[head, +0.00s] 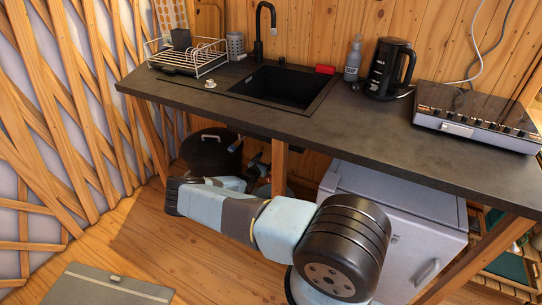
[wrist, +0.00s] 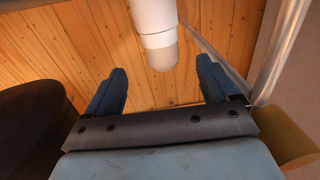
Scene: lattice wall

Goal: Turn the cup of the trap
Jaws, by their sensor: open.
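In the wrist view the trap (wrist: 153,14) is a white upright pipe coming in from the top edge. Its cup (wrist: 162,55) is a beige-grey rounded cylinder at the end of the pipe. My gripper (wrist: 160,68) is open, with one blue finger on each side of the cup. Clear gaps show between the cup and both fingers, and nothing is held. In the head view my arm reaches under the counter. The trap is not clearly visible there, and my fingers cannot be made out for certain.
The dark counter (head: 330,128) with the black sink (head: 288,87) is above my arm. A wooden leg (head: 279,168) stands close to my forearm. A black round bin (head: 212,150) is to the left, a white cabinet (head: 395,215) to the right. A metal tube (wrist: 278,50) runs right of my gripper.

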